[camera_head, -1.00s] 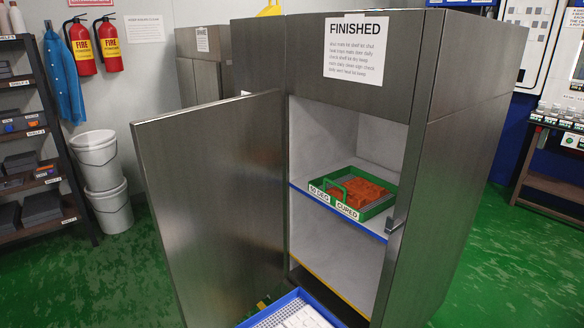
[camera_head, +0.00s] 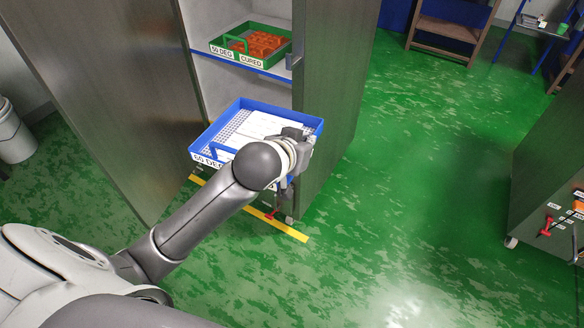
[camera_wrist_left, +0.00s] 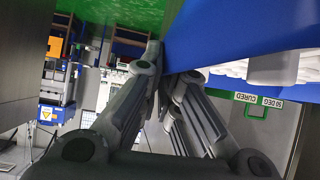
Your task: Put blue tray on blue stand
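The blue tray (camera_head: 232,107) is a shallow tray with a "50 DEG" label on its front and white pieces inside. It is in front of the open cabinet, above the floor. My left gripper (camera_head: 303,140) is at the tray's right end, with the fingers partly hidden by my wrist. In the left wrist view my left gripper (camera_wrist_left: 172,80) has its fingertips at the blue tray wall (camera_wrist_left: 225,30) and appears shut on it. A blue-legged stand (camera_head: 520,28) shows at the far upper right; I cannot tell if it is the blue stand. My right gripper is out of view.
A green tray of orange pieces (camera_head: 250,45) sits on the cabinet's blue-edged shelf. The cabinet door (camera_head: 110,90) is open on the left, and its side wall (camera_head: 335,90) is close to my left gripper. Green floor (camera_head: 430,170) is clear to the right. A dark cabinet (camera_head: 550,170) stands at the right edge.

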